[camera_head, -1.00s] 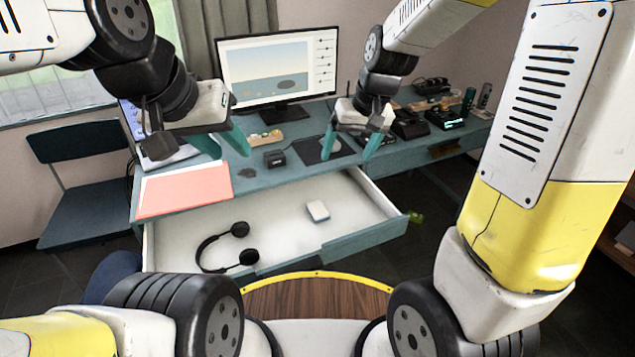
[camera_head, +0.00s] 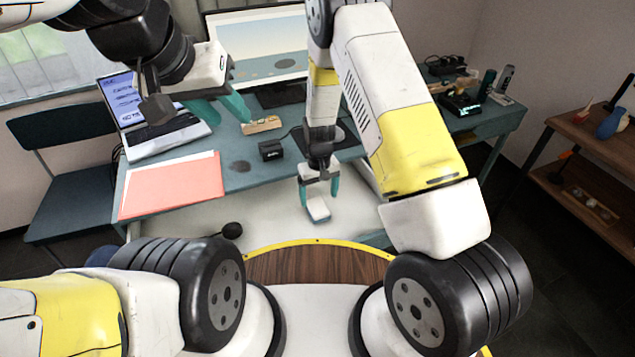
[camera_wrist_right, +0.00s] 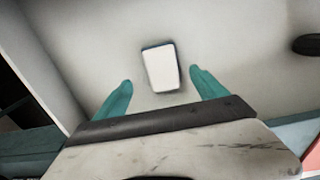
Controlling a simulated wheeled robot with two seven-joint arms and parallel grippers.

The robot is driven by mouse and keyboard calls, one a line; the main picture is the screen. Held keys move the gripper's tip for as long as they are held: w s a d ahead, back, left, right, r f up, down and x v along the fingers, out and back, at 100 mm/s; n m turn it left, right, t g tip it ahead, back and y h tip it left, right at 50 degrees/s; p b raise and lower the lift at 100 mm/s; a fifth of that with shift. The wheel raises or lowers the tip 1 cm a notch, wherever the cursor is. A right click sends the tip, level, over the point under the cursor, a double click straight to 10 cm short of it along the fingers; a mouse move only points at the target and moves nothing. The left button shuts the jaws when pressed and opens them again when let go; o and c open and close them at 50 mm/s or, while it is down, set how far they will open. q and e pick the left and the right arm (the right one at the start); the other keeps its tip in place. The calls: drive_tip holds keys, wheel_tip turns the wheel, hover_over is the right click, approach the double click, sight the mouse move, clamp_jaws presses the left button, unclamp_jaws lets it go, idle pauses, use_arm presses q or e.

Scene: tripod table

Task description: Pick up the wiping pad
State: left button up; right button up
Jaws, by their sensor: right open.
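The wiping pad (camera_head: 318,210) is a small white block with a blue edge. It lies in the open white drawer (camera_head: 270,222) of the desk. My right gripper (camera_head: 320,190) is over the drawer, pointing down, with its teal fingers open near the pad. In the right wrist view the pad (camera_wrist_right: 161,67) lies ahead of and between the open fingers of my right gripper (camera_wrist_right: 158,92), and they do not grip it. My left gripper (camera_head: 222,112) is above the desk's left part, with its teal fingers apart and nothing between them.
Black headphones (camera_head: 231,230) lie partly hidden in the drawer. On the desk are a red folder (camera_head: 172,187), a laptop (camera_head: 165,135), a small black box (camera_head: 271,150) and a monitor (camera_head: 262,50). A shelf (camera_head: 590,170) stands at the right.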

sight(317, 207)
drive_tip(key=f, duration=0.5)
drive_tip(key=shift+a+f, duration=0.2)
drive_tip(key=shift+a, duration=0.05)
drive_tip(key=shift+c, duration=0.2)
drive_tip(key=c, duration=1.4)
